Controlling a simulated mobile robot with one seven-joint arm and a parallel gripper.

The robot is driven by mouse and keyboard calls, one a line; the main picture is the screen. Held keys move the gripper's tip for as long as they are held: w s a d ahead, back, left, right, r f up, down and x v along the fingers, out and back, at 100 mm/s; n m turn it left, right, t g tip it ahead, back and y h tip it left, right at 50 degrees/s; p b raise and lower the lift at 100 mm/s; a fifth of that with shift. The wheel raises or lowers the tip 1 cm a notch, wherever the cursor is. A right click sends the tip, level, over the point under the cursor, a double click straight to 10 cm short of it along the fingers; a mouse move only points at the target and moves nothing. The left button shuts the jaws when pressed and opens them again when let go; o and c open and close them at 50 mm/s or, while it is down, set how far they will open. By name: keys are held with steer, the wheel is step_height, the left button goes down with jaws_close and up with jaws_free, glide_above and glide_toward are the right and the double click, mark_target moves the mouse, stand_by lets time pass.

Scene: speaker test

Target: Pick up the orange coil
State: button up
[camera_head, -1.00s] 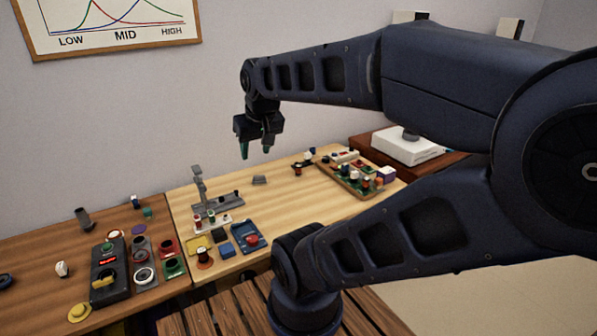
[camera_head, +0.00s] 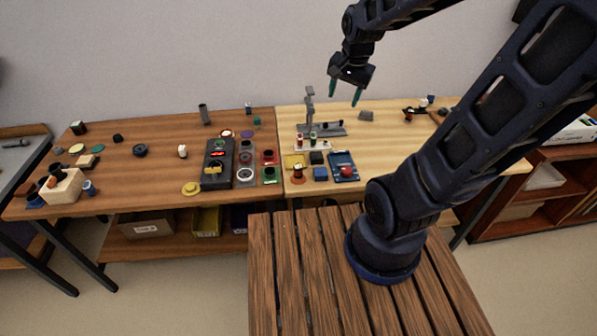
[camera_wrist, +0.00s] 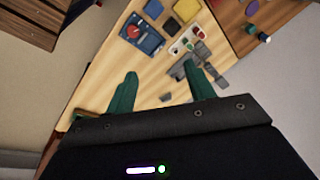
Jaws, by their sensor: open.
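A small dark spool with an orange-brown base (camera_head: 298,174) stands near the front edge of the light wooden table in the head view. It may be the orange coil, but it is too small to be sure. My gripper (camera_head: 345,94) is open and empty, pointing down above the back of that table, up and to the right of the spool. In the wrist view its two green fingers (camera_wrist: 160,72) are spread apart with only table between them. I cannot make out the spool for certain there.
A blue tray with a red knob (camera_head: 343,166) lies right of the spool, with a blue block (camera_head: 320,174) between. A grey stand (camera_head: 310,105) rises behind. A black panel (camera_head: 218,165) and several small parts lie on the left table. The light table's right part has free room.

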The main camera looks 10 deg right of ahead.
steer(key=w+a+f+m+g, duration=0.25)
steer(key=a+f+m, duration=0.3)
steer(key=f, duration=0.35)
steer(key=m, duration=0.6)
glide_above(298, 166)
steer(key=shift+h, duration=0.3)
steer(key=shift+s+d+f, duration=0.15)
steer(key=shift+f, duration=3.8)
steer(key=shift+s+d+f, duration=0.1)
steer(key=shift+d+f, duration=0.05)
steer(key=shift+f, duration=3.75)
steer(key=shift+w+a+f, duration=0.1)
steer(key=shift+a+f, duration=0.05)
steer(key=shift+f, duration=1.2)
steer(key=shift+w+a+f, duration=0.1)
steer(key=shift+f, duration=1.25)
steer(key=c, duration=1)
